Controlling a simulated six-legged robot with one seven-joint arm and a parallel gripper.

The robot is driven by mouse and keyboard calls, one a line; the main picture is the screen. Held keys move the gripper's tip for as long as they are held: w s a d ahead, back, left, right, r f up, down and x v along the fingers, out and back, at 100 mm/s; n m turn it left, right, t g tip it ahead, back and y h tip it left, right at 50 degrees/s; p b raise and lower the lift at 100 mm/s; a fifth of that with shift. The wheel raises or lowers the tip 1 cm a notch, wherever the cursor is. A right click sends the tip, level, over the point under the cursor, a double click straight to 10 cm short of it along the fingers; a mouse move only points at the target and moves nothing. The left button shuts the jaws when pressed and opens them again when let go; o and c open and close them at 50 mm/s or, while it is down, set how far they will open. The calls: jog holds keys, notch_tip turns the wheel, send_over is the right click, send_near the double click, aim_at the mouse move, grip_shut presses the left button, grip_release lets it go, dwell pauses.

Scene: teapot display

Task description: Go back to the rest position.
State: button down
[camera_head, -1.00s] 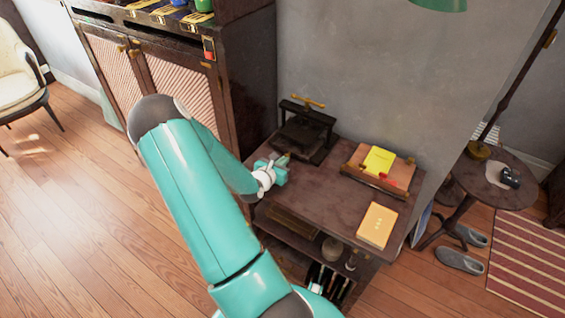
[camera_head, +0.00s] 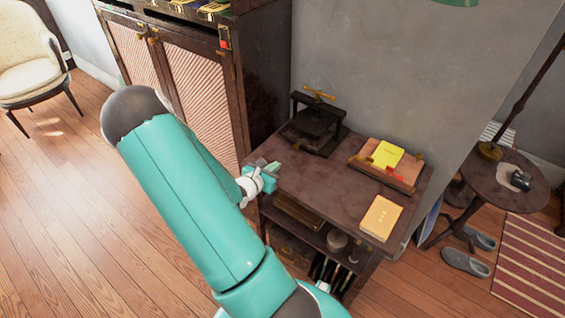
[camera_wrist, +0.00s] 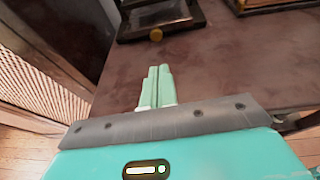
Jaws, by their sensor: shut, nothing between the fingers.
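My gripper (camera_head: 270,167) is at the left edge of the dark side table (camera_head: 320,190), seen from my body. In the wrist view, the two pale green fingers (camera_wrist: 158,72) lie side by side, shut, with nothing between them. They point across the bare tabletop (camera_wrist: 215,70) toward the black press. My teal arm reaches from the bottom of the head view up to the left, and its far links bend back toward the table. How high the fingers are above the tabletop is hard to tell.
A black press with a brass handle (camera_head: 316,125) stands at the table's back. A wooden stand with a yellow book (camera_head: 387,154) and another yellow book (camera_head: 381,217) are to the right. A dark cabinet (camera_head: 190,85) stands close on the left. The floor (camera_head: 60,215) at left is open.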

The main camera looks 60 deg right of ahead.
jog(key=shift+v, duration=1.1)
jog(key=w+a+r+m+g+y, duration=0.1)
jog(key=a+r+m+y, duration=0.1)
jog(key=a+r+m, duration=0.45)
jog(key=w+a+r+m+y, duration=0.25)
jog(key=a+r+m, duration=0.25)
jog(key=a+r, duration=0.25)
jog(key=a+r+m+t+y, duration=0.1)
jog(key=a+r+t+y, duration=0.1)
jog(key=a+r, duration=0.3)
jog(key=s+a+r+m+t+y, duration=0.1)
jog(key=a+r+m+t+y, duration=0.1)
jog(key=a, duration=1.1)
jog(key=s+a+r+m+t+y, duration=0.1)
jog(key=a+r+m+t+y, duration=0.1)
jog(key=a+r+y, duration=0.4)
jog(key=a+r+t, duration=0.1)
jog(key=a+r, duration=0.1)
jog(key=a, duration=0.1)
jog(key=shift+s+r+t, duration=0.25)
jog(key=shift+r+t, duration=0.15)
jog(key=shift+w+d+m, duration=0.1)
jog(key=shift+m, duration=0.15)
